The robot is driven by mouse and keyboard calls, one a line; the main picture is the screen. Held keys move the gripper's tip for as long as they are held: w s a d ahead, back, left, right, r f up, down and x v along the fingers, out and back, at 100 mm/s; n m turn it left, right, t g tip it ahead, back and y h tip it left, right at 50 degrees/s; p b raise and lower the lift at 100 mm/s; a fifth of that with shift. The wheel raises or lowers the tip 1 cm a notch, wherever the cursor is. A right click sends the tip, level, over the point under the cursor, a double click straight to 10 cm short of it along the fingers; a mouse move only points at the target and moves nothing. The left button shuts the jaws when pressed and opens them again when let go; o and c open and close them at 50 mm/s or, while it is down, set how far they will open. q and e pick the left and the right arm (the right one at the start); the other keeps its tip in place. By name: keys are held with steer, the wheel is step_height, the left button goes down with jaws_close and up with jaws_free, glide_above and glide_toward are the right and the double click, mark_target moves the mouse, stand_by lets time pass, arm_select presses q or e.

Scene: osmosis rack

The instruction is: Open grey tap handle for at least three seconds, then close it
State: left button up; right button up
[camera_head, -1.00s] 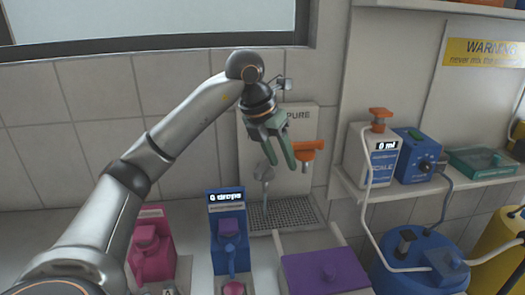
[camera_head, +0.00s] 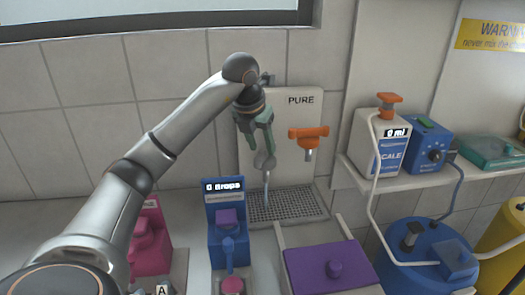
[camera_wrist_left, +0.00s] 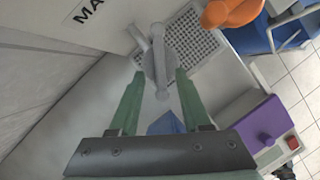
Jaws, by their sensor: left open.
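The grey tap handle (camera_head: 264,163) is on the white wall panel marked PURE, above a drain grate (camera_head: 275,205). A thin pale line runs down from the tap toward the grate; I cannot tell whether it is water or the spout. My left gripper (camera_head: 261,148) is open, just above the handle and partly in front of the tap. In the left wrist view, the grey tap handle (camera_wrist_left: 158,68) shows between the tips of my open left gripper (camera_wrist_left: 160,76). I cannot tell whether either finger touches it. My right gripper is not in view.
An orange tap (camera_head: 308,138) is close on the right of the panel. A blue dispenser (camera_head: 229,240), a pink dispenser (camera_head: 150,240) and a purple-lidded box (camera_head: 330,262) stand in front. A shelf with a scale bottle (camera_head: 378,140) is on the right.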

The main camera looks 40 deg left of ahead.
arm_select(q)
steer(key=shift+x, duration=0.95)
jaws_close()
